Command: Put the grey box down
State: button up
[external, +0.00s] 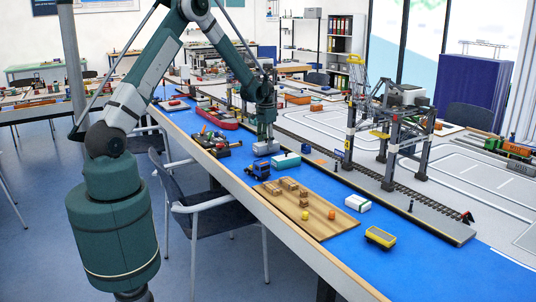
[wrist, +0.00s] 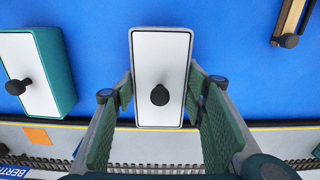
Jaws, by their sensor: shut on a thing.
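The grey box (wrist: 160,35) has a white top with a black knob and sits between the two green pads of my gripper (wrist: 161,90) in the wrist view. My gripper is shut on it. In the external view my gripper (external: 265,128) points down over the blue strip of the table, with the grey box (external: 264,145) at its tip. The box looks upright and close to the blue surface. I cannot tell whether its underside touches it.
A teal box (wrist: 62,65) with a white top is left of the grey box in the wrist view. In the external view a blue truck (external: 261,168), a wooden board (external: 310,212), a white box (external: 357,203) and a yellow cart (external: 380,236) stand nearby. A gantry crane (external: 390,125) rises to the right.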

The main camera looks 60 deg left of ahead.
jog(key=shift+f, duration=0.5)
jog(key=shift+f, duration=0.15)
jog(key=o, duration=1.1)
notch_tip(320, 180, up, 12)
jog(key=shift+r+p, duration=0.2)
jog(key=shift+p, duration=0.35)
dwell(0.3)
